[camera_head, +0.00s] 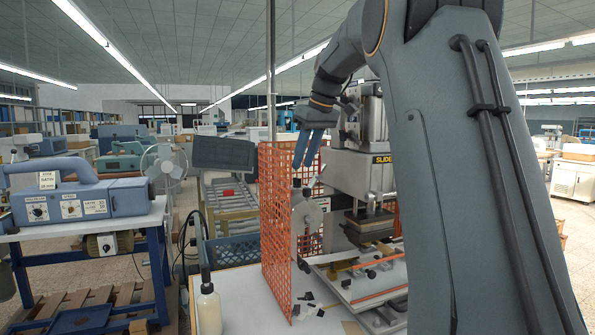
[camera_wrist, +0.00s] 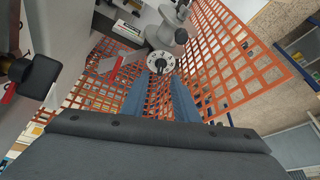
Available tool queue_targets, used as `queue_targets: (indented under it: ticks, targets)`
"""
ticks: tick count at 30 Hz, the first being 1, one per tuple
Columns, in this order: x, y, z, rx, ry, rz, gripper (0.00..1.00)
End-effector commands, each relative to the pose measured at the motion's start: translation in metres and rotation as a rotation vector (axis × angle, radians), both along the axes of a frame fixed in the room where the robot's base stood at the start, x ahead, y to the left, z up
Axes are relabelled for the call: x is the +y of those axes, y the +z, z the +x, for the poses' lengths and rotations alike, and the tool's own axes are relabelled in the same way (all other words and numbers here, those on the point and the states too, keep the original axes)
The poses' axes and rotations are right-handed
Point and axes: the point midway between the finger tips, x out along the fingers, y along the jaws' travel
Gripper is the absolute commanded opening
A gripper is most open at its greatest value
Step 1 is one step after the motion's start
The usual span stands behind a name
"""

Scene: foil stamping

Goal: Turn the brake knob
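A round white dial with dark marks (camera_wrist: 160,62) shows just beyond the fingertips, roughly in line with the gap. I cannot read a brake label, so I cannot tell for certain which is the brake knob.
Orange mesh guard (camera_head: 277,215) stands close around the fingers. The stamping press (camera_head: 362,172) is to the right, partly hidden by my arm. A white bottle (camera_head: 208,305) stands at the front. A blue-grey machine with dials (camera_head: 85,203) sits on the left bench.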

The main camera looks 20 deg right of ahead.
Motion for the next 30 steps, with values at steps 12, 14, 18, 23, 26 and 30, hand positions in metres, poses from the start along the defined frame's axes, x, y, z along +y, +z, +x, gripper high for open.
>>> queue_targets:
  ticks: [12, 14, 18, 23, 26, 30]
  targets:
    - [0.009, -0.044, 0.017, 0.001, 0.004, 0.000, 0.27]
    - [0.010, -0.045, 0.018, 0.000, 0.004, -0.001, 0.27]
    - [0.010, -0.046, 0.018, -0.001, 0.004, 0.000, 0.27]
    - [0.010, -0.046, 0.018, 0.000, 0.004, -0.001, 0.16]
    - [0.010, -0.046, 0.018, 0.000, 0.004, -0.001, 0.00]
    - [0.010, -0.046, 0.018, 0.000, 0.004, -0.001, 0.00]
